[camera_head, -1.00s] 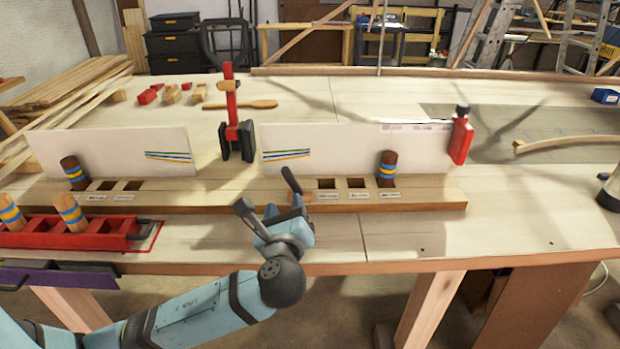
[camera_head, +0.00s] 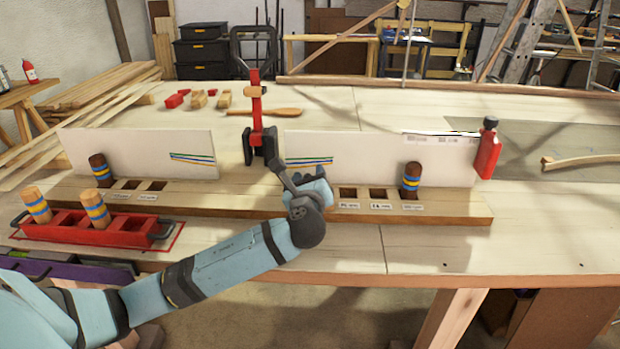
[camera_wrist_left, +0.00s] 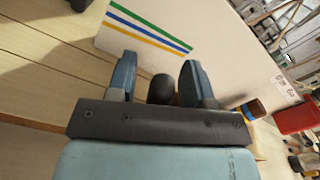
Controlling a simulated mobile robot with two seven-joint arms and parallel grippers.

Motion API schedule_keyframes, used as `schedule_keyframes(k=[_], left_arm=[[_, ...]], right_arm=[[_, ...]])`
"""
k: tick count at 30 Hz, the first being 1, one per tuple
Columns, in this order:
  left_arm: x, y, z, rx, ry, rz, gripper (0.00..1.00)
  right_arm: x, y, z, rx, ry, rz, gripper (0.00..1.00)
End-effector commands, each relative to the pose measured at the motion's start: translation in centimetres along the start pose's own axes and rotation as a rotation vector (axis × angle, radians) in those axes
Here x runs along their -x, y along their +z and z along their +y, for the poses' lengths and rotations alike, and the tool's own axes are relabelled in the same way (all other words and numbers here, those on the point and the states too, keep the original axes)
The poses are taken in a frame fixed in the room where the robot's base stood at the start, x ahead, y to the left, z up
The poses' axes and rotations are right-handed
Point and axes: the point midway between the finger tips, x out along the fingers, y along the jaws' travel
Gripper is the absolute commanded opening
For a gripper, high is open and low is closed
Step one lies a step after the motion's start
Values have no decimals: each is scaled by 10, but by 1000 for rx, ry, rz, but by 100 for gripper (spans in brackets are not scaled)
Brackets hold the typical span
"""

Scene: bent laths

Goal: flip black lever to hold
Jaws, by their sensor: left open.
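The black lever (camera_wrist_left: 161,88) shows in the left wrist view as a dark rounded end between my two finger pads. In the head view it is mostly hidden behind my left gripper. My left gripper (camera_head: 306,181) is open at the middle of the wooden strip (camera_head: 455,208), near the lower left corner of the right white board (camera_head: 360,155). In the left wrist view its fingers (camera_wrist_left: 157,68) stand on either side of the lever, with a visible gap at least on the right. Contact cannot be told.
A red clamp (camera_head: 257,115) stands just behind the gripper, between two white boards. Striped pegs (camera_head: 411,178) stand in the strip. A red tray (camera_head: 120,236) with two pegs lies front left. A red bottle (camera_head: 487,152) is at the right board's end. The front right tabletop is clear.

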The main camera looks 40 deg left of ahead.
Motion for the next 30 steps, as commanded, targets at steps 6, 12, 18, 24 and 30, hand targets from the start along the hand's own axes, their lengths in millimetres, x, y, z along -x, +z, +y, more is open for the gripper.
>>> schedule_keyframes(k=[6, 12, 18, 24, 30], left_arm=[[0, 0, 0, 0, 0, 0, 26], [0, 0, 0, 0, 0, 0, 0], [1, 2, -2, -12, 0, 0, 0], [0, 6, -8, -83, 2, 1, 0], [1, 9, -19, -224, 2, 3, 0]], right_arm=[[0, 0, 0, 0, -1, 0, 100], [0, 0, 0, 0, -1, -1, 100], [3, -4, 0, -1, -1, -2, 100], [14, -18, -1, -13, -2, -15, 100], [28, -31, 0, -41, 2, -56, 100]])
